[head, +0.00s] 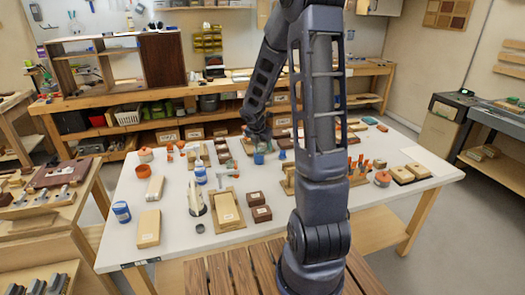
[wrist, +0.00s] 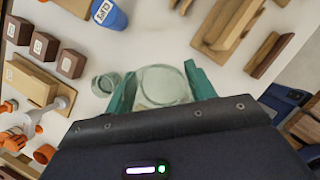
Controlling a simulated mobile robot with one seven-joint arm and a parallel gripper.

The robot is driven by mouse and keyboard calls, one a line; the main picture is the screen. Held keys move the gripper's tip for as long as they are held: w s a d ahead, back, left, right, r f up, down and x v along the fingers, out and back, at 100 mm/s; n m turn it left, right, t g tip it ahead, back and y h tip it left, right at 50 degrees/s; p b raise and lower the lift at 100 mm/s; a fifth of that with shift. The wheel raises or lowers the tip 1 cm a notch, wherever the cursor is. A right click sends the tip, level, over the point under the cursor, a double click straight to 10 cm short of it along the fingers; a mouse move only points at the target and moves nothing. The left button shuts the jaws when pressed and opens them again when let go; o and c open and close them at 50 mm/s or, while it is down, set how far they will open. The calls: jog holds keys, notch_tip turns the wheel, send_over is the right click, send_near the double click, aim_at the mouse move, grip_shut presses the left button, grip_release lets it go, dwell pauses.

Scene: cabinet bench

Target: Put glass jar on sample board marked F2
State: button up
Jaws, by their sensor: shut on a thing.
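In the wrist view, my gripper (wrist: 158,80) has its green fingers closed on both sides of a clear glass jar (wrist: 163,86). A smaller glass vessel (wrist: 103,84) is just left of the fingers. How high the held jar is above the table I cannot tell. In the head view, my gripper (head: 257,134) is over the far middle of the white table, and the jar in it is not clear. Small brown labelled blocks (wrist: 43,47) sit at the upper left in the wrist view. Their labels are too small to read, so I cannot pick out the board marked F2.
A blue labelled container (wrist: 109,13) lies beyond the fingers. Wooden stands (wrist: 228,22) are at the upper right.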

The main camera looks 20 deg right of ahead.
jog(key=shift+r, duration=0.85)
